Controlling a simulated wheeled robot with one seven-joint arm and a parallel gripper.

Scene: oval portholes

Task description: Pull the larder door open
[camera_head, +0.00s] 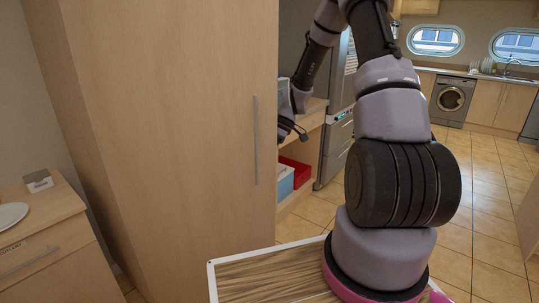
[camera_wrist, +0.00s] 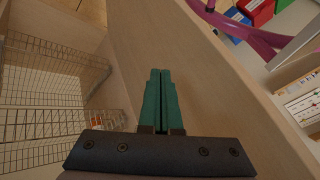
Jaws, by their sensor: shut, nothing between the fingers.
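The larder door (camera_head: 185,130) is a tall, pale wood panel in the head view, with a vertical bar handle (camera_head: 257,140) near its right edge. My gripper (camera_head: 291,128) is just past that edge, partly hidden by the door. In the wrist view the green fingers of my gripper (camera_wrist: 160,85) are pressed together, with nothing between them. They lie over a pale wood panel that looks like the inner side of the door (camera_wrist: 205,85). Wire baskets (camera_wrist: 50,95) show to the left, inside the larder, so the door appears ajar. Whether the fingers touch the door is unclear.
A counter (camera_head: 40,220) with a white plate (camera_head: 12,215) stands at left. Behind the door edge are shelves with a red box (camera_head: 295,172) and a blue box (camera_head: 284,182). A tall metallic fridge (camera_head: 338,125) stands beyond. Tiled floor (camera_head: 490,220) is clear at right.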

